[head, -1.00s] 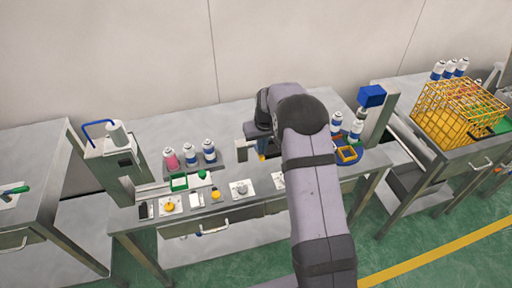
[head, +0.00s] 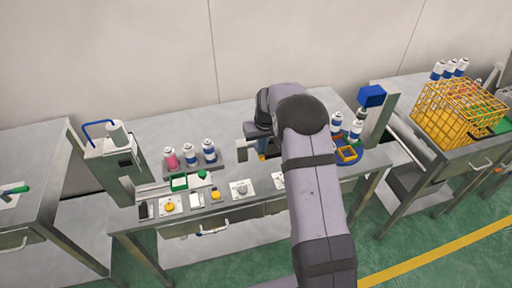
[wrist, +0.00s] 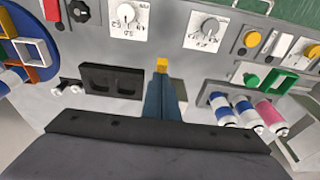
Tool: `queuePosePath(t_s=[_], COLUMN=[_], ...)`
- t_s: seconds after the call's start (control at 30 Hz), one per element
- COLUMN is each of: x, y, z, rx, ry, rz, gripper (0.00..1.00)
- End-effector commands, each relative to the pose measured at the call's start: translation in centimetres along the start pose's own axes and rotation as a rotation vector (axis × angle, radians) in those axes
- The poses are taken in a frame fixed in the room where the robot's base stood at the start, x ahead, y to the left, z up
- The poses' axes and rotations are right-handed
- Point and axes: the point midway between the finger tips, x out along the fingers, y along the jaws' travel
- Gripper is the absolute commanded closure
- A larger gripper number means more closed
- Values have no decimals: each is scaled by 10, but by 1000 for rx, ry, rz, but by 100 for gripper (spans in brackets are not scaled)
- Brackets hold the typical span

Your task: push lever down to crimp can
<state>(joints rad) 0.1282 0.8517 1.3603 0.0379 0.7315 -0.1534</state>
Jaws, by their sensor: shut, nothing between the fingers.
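My gripper (head: 262,155) is over the middle of the workbench, partly hidden by my arm in the head view. In the wrist view its blue fingers (wrist: 163,95) are shut together and empty, with a yellow tip at their end. A pink can (head: 170,158) and blue-and-white cans (head: 208,151) stand in a rack to the left. More cans (head: 336,123) stand at a blue round fixture (head: 375,157) on the right, beside a grey column with a blue head (head: 371,96). I cannot make out a lever clearly; my arm hides part of the bench.
A grey machine with a blue tube (head: 100,128) stands at the left end. Dial panels (head: 240,189) and buttons line the front edge. A dark block with two recesses (wrist: 112,80) lies beside the fingers. A yellow wire basket (head: 455,112) is on the right table.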

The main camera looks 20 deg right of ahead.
Motion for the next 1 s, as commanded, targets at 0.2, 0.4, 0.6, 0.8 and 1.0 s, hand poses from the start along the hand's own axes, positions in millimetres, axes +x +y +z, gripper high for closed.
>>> queuePosePath(t_s=[0.2,0.4,0.6,0.8,1.0], x=[0,0,2,6,10], y=[0,0,0,0,0], z=[0,0,0,1,2], rx=[0,0,0,0,0], ry=[0,0,0,0,0], rz=[0,0,0,0,0], gripper=[100,100,100,100,100])
